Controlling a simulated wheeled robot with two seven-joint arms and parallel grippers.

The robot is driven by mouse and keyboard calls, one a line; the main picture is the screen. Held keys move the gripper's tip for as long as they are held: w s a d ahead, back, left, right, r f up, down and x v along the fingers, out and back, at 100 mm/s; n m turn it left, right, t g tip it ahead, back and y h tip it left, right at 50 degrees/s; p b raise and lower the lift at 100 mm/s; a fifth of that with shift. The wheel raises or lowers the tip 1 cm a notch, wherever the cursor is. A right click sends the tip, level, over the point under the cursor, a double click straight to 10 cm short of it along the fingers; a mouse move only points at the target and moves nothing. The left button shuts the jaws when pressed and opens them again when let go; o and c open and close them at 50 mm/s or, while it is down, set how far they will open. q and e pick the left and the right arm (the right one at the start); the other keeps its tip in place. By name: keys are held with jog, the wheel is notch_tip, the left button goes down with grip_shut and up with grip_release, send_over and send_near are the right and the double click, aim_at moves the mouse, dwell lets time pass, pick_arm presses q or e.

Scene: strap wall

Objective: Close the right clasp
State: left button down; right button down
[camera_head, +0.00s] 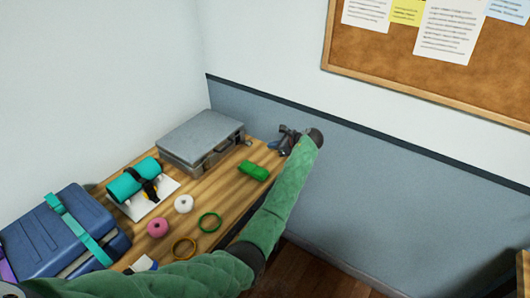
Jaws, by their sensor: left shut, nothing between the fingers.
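A closed grey case (198,138) lies flat at the back of the wooden table, its front side facing right. A small metal part at the right end of its front side looks like the right clasp (246,142); it seems to stick out, but it is too small to tell its exact position. My left gripper (283,141) is shut and empty, just right of the case near the wall. A gap shows between it and the clasp. My right gripper is not in view.
A green folded strap (253,171) lies in front of the case. A teal roll (134,176), white spool (183,204), pink spool (158,228) and green ring (210,222) lie nearer. A blue strapped case (40,240) stands left. A grey-blue wall panel (400,175) is behind.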

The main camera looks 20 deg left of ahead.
aim_at(257, 154)
pick_arm(q)
jog(key=shift+m, duration=0.9)
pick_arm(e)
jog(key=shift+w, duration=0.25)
